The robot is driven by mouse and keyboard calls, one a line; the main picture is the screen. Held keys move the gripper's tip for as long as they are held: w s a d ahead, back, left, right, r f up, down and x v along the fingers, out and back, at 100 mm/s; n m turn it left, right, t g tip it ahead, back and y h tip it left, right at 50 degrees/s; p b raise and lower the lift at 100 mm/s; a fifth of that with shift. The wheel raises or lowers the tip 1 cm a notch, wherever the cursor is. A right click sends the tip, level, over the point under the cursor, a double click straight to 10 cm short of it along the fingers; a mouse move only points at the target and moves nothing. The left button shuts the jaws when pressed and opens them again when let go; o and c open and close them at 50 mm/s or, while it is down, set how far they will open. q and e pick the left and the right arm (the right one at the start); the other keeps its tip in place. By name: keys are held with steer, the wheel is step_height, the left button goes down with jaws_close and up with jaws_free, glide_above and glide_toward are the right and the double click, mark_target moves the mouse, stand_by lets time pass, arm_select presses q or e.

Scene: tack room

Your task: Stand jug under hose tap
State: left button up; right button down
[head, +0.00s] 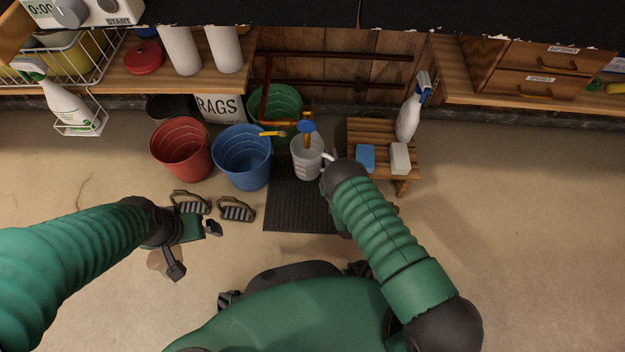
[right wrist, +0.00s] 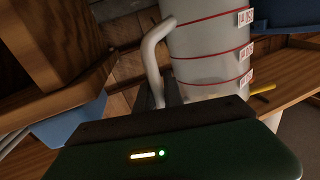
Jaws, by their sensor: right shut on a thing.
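A white measuring jug (head: 307,165) stands out in front of the green bucket, over the black mat in the head view. The brass hose tap (head: 307,140) with a blue handle overlaps the jug's open top; whether its spout is exactly over the mouth I cannot tell. My right gripper (head: 328,163) is shut on the jug's handle, at the jug's right side. In the right wrist view the jug (right wrist: 208,45) looks upright-sided with red bands, and its white handle (right wrist: 152,55) runs down into the jaws. My left gripper (head: 194,250) is open and empty over the floor.
Red (head: 181,150), blue (head: 242,158) and green (head: 285,103) buckets stand left of and behind the jug. A slatted stool (head: 383,134) with a spray bottle, blue sponge and white block is close on the right.

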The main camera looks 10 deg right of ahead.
step_height(320, 180, down, 10)
steer(key=b, duration=0.7)
steer(key=shift+r, duration=0.2)
steer(key=c, duration=1.5)
jaws_free()
steer(key=shift+f, duration=0.1)
arm_select(q)
steer(key=s+x, duration=0.1)
steer(key=x, duration=0.6)
steer(key=shift+s+f, duration=0.35)
steer(key=shift+f, duration=0.15)
arm_select(e)
steer(key=shift+o, duration=0.2)
